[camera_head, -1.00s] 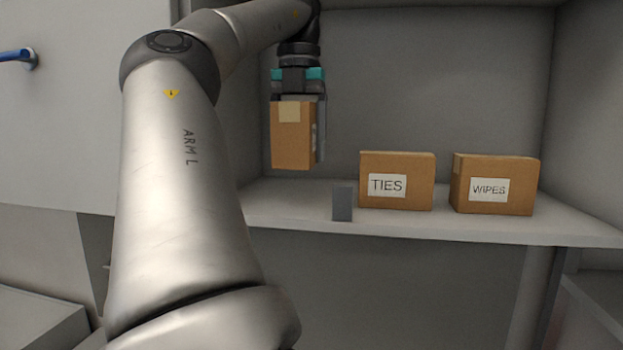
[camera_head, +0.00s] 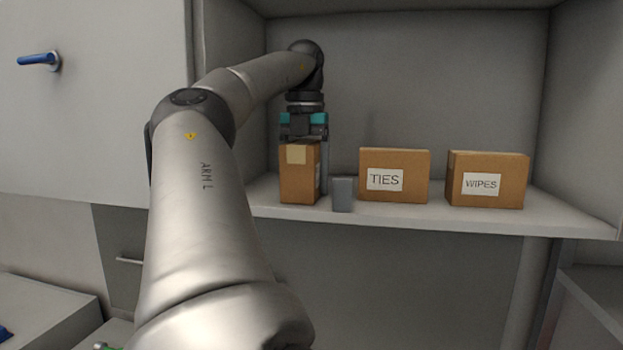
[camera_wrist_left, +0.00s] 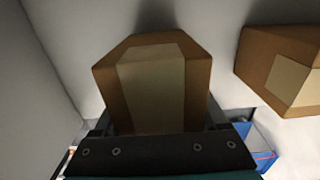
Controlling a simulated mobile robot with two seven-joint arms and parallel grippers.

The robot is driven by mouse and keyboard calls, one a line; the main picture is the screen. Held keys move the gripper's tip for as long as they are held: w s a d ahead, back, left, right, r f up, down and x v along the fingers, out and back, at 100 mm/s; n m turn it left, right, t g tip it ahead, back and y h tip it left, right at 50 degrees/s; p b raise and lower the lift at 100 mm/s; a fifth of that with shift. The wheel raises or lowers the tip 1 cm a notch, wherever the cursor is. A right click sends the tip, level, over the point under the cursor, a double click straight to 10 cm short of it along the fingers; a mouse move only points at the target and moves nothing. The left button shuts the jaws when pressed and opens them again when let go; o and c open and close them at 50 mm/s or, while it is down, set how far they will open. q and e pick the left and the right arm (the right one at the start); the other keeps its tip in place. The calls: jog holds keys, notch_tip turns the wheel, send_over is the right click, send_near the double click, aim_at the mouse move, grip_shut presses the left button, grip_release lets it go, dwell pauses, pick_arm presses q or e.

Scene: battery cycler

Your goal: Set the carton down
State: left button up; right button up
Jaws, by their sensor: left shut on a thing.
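The brown carton (camera_head: 298,180) with a tan tape strip is upright at the left end of the shelf board (camera_head: 460,218). Its bottom appears to be at the board, though I cannot tell for sure whether it touches. My left gripper (camera_head: 308,168) points down over the carton and is shut on it, one finger showing along its right side. In the left wrist view the carton (camera_wrist_left: 155,82) sits between the fingers, its taped top facing the camera. My right gripper is not in view.
A small grey block (camera_head: 342,194) stands just right of the carton. Further right are the TIES carton (camera_head: 408,163) and the WIPES carton (camera_head: 490,160), with a gap between them. A cabinet side wall (camera_head: 230,110) is on the left.

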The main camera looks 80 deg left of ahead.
aim_at(302, 142)
pick_arm(q)
jog(key=o, duration=1.2)
jog(key=shift+a+f, duration=0.1)
jog(key=shift+a, duration=0.05)
jog(key=o, duration=0.3)
jog(key=shift+s+d, duration=0.1)
jog(key=shift+d, duration=0.15)
jog(key=shift+a, duration=0.1)
jog(key=shift+r, duration=0.2)
jog(key=shift+r, duration=2.3)
jog(key=shift+s+r, duration=0.1)
jog(key=shift+r, duration=1.3)
